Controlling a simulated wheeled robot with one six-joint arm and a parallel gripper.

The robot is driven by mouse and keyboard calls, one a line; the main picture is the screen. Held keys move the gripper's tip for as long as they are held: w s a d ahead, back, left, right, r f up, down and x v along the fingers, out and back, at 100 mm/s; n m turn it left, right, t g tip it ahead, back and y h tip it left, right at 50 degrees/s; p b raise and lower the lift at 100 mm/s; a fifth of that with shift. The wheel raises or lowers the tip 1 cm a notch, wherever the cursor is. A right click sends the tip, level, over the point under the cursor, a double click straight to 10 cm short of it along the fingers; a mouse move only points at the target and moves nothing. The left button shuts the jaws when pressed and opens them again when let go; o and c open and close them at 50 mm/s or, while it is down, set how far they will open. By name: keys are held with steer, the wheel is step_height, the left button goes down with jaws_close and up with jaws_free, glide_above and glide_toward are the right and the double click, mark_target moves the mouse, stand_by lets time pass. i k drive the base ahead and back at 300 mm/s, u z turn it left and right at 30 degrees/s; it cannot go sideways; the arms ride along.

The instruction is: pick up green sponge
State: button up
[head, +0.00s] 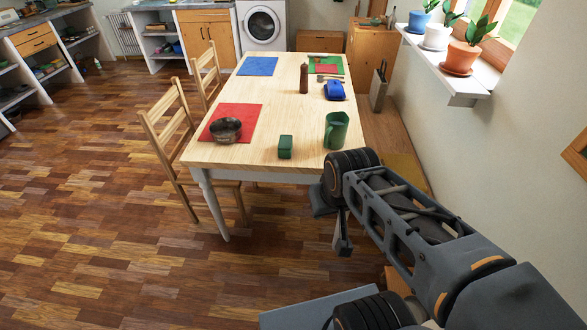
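A small green block, which looks like the green sponge (285,147), stands on the wooden table (265,110) near its front edge. A green mug (336,131) stands to its right, apart from it. My gripper (342,243) hangs low in front of the table's front right corner, to the right of the sponge and apart from it. Its fingers are small and partly hidden by my arm, so I cannot tell whether they are open or shut. I see nothing in it.
A dark metal bowl (226,130) sits on a red mat (247,115) at the left. A brown bottle (304,79) and a blue object (334,90) stand farther back. Two wooden chairs (166,140) line the left side. A sill with potted plants (466,57) juts from the right wall.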

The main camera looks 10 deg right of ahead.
mark_target(285, 146)
steer(key=u, duration=0.8)
steer(key=i, duration=1.25)
steer(key=z, duration=0.55)
